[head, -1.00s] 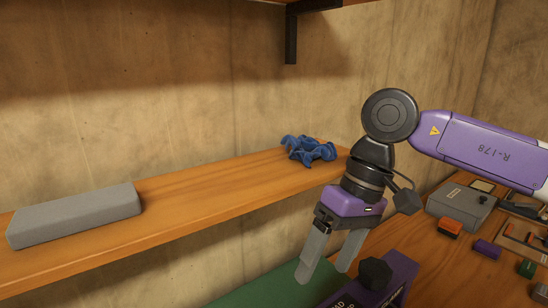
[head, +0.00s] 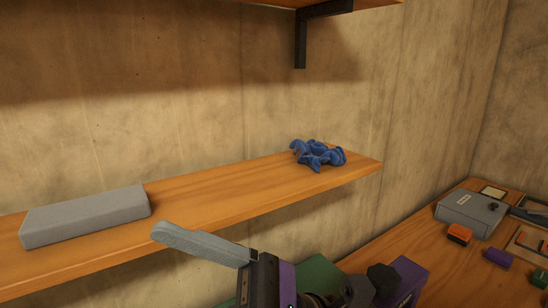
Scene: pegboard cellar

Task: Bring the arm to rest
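My gripper (head: 205,245) is low in the middle of the head view, in front of the shelf's front edge. One long grey finger shows, pointing left; the other finger is hidden or out of sight, so the opening between them does not show. Nothing is seen held at the visible finger. Part of my purple and black wrist shows at the bottom edge, and the rest of my arm is mostly out of view.
A wooden shelf (head: 240,202) holds a grey block (head: 86,217) at left and a crumpled blue cloth (head: 318,155) at right. The bench at right (head: 440,270) bears a grey box (head: 470,212), an orange block (head: 459,234) and a purple block (head: 498,257). A bracket (head: 301,40) hangs above.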

